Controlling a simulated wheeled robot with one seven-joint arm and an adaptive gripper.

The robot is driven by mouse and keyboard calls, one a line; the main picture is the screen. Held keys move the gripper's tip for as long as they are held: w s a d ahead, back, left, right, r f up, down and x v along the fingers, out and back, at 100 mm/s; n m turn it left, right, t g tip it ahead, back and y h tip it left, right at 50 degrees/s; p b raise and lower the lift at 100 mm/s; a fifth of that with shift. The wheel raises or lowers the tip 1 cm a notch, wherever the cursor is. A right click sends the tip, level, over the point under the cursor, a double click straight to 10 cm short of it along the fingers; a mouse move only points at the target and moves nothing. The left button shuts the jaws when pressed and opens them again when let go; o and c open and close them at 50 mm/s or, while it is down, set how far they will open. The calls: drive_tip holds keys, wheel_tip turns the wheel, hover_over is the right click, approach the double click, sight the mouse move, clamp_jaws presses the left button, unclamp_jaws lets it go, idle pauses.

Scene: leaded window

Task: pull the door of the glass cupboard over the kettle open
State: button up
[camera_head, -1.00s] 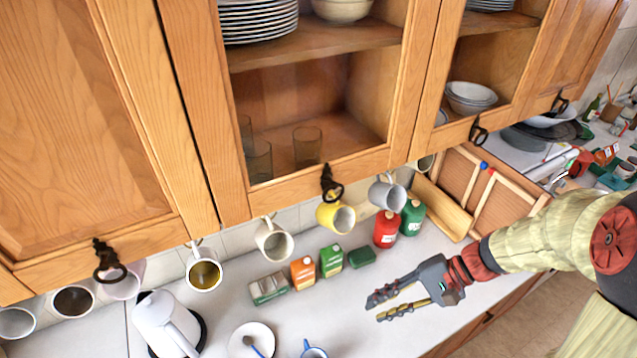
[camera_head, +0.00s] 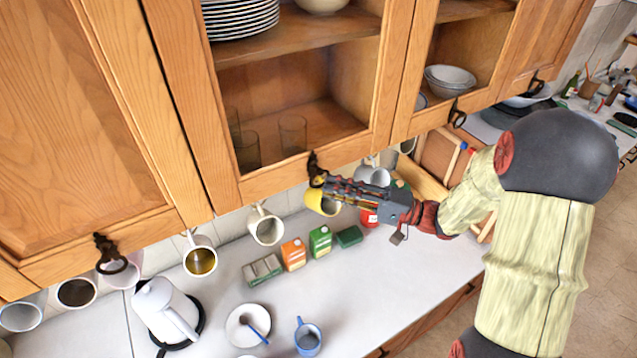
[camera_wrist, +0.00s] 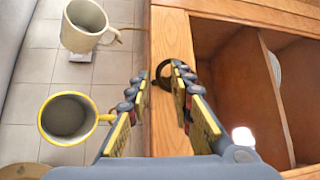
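The glass cupboard's wooden-framed door (camera_head: 275,182) is closed, with glasses and stacked plates showing inside. Its dark ring handle (camera_head: 316,166) hangs at the lower right of the frame. The white kettle (camera_head: 165,308) stands on the counter, below and left of this door. My gripper (camera_head: 328,187) is at the handle, reaching in from the right. In the wrist view my gripper (camera_wrist: 161,75) is open, with a gap between its fingers. The ring (camera_wrist: 174,72) shows at the fingertips, partly hidden by the right finger; I cannot tell whether they touch.
A yellow mug (camera_head: 318,203) hangs close beside my fingers, with a white mug (camera_head: 265,228) left of it. A solid cupboard door (camera_head: 75,120) is at the left. Boxes (camera_head: 293,254) and a saucer (camera_head: 240,338) stand on the counter below.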

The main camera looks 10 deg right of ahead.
sight(319, 185)
drive_tip(key=shift+p+x, duration=0.45)
drive_tip(key=shift+x, duration=1.55)
clamp_jaws()
